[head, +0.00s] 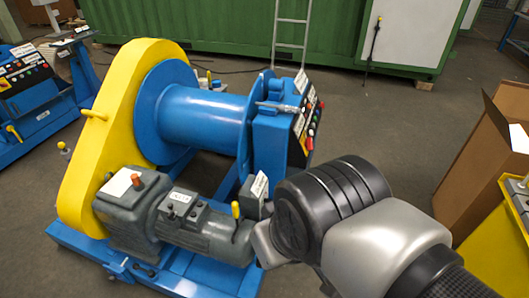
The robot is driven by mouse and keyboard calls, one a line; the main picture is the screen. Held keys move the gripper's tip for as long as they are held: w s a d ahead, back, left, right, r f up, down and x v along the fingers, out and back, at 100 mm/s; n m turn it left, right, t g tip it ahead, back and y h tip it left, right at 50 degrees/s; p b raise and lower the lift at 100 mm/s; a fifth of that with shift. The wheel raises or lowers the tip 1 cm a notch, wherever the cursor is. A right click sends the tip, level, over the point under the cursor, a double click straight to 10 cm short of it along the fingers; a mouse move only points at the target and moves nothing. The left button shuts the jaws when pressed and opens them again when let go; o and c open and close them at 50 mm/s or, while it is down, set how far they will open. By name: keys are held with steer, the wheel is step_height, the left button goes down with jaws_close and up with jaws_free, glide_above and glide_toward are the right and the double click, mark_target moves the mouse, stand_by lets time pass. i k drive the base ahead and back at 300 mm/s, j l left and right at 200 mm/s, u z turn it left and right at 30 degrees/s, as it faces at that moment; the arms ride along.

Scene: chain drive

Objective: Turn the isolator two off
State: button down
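I cannot tell which part is isolator two, as the labels are too small to read. The blue winch drive with its yellow chain guard (91,150) stands at centre left. Its sloped control panel (303,126), with several coloured buttons and a red knob, faces right. A grey box with a white tag (259,186) sits near the motor, partly behind my arm. A yellow-tipped lever (236,210) stands upright by the motor (205,231). My arm reaches in from the lower right, its dark wrist joint in front of the machine's right side. My gripper's fingers do not show.
Another blue console (36,112) with buttons stands at the far left. A cardboard box (474,172) and a yellow case (496,240) stand at the right. A green container (240,38) with a ladder (290,28) closes the back. Grey floor is clear right of the winch.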

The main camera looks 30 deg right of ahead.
mark_target(309, 143)
steer(key=l+u, duration=1.1)
steer(key=k+l, duration=0.1)
steer(key=l, duration=0.35)
steer(key=l+u, duration=0.1)
steer(key=l, duration=0.35)
steer(key=k+l, duration=0.15)
steer(key=l, duration=0.25)
steer(key=k+l+u, duration=0.1)
steer(key=l, duration=0.35)
steer(key=k+l, duration=0.1)
steer(key=l, duration=0.35)
